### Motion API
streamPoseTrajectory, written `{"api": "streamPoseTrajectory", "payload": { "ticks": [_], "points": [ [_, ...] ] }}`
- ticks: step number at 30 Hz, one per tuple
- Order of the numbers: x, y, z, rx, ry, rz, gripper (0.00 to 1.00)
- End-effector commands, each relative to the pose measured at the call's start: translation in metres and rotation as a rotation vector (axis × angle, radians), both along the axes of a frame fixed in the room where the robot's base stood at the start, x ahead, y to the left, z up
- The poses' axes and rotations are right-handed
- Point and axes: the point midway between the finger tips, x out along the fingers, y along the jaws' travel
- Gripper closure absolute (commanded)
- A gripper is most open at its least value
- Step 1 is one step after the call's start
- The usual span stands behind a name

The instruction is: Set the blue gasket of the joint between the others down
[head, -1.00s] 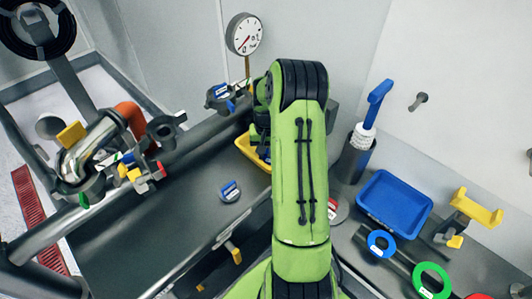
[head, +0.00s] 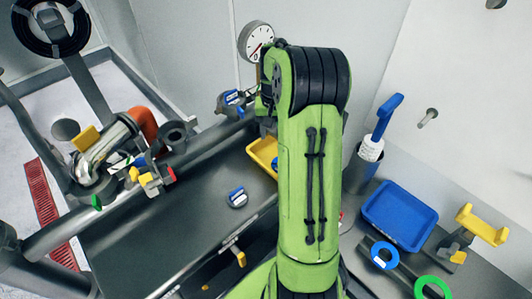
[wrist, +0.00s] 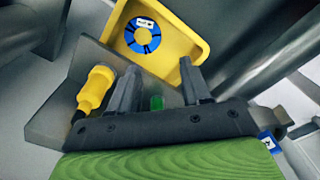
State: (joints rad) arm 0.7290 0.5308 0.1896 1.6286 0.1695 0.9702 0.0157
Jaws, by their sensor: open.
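A blue ring gasket (wrist: 129,38) with dark marks and a white label lies flat in a yellow tray (wrist: 190,28) in the wrist view. My gripper (wrist: 158,67) is open and empty, its two fingers apart and pointing toward the tray's near side. The gasket is beyond the fingertips and touches neither as far as I can see. In the head view the yellow tray (head: 259,153) is partly hidden behind my green arm, which also hides my gripper. Pipe joints with coloured parts (head: 150,178) stand at the left.
A blue-topped clamp (head: 237,198) lies on the grey bench. At right are a blue tray (head: 400,217), another blue ring (head: 384,254), a green ring (head: 432,288) and a yellow-topped stand (head: 482,225). A yellow-handled part (wrist: 96,88) is left of my fingers.

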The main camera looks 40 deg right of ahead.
Motion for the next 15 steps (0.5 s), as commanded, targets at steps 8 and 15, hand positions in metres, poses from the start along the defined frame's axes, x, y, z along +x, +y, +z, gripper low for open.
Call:
{"api": "streamPoseTrajectory", "payload": {
  "ticks": [8,15],
  "points": [
    [-0.042,0.132,0.107,-0.144,-0.151,0.311,0.52],
    [-0.141,0.226,0.135,-0.188,-0.362,0.592,0.52]
  ]
}}
